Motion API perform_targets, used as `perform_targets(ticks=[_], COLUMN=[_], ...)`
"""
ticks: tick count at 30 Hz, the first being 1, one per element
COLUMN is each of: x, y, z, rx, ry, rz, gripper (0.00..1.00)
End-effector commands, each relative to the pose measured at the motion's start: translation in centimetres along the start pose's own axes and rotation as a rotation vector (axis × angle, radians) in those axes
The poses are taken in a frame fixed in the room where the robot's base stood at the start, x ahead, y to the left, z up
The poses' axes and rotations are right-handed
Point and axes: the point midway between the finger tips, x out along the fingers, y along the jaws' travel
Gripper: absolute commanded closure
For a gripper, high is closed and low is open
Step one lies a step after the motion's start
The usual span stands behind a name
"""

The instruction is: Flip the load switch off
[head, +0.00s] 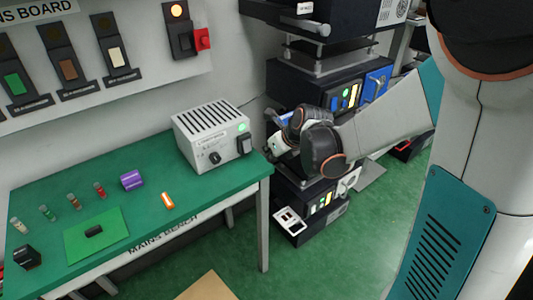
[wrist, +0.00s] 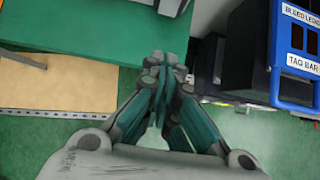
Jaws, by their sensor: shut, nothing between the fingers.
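A pale grey slotted box (head: 212,135) stands at the back right corner of the green bench. Its front has a black round knob (head: 214,158), a lit green lamp (head: 242,127) and a black switch (head: 245,144). Its label is too small to read, so I cannot be sure that this is the load switch. My gripper (wrist: 160,65) is shut and empty in the wrist view, over the bench edge. In the head view my wrist is just right of the box, apart from the switch; the fingertips are hard to make out there. The box's controls do not show clearly in the wrist view.
A wall board (head: 140,85) carries several switches. A dark equipment rack (head: 290,85) stands behind my arm. A blue panel (wrist: 297,65) is at the wrist view's right.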

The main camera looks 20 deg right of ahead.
Motion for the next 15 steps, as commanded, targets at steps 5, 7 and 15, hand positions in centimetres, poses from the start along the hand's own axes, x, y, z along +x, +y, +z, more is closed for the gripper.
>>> perform_targets(ticks=[5,7,15], x=[4.0,5.4,9.3], y=[0.1,0.1,0.1], z=[-0.2,-0.2,1.2], rx=[-0.001,-0.001,-0.002], ry=[0.0,0.0,-0.001], rz=[0.002,0.002,0.001], gripper=[1.0,1.0,1.0])
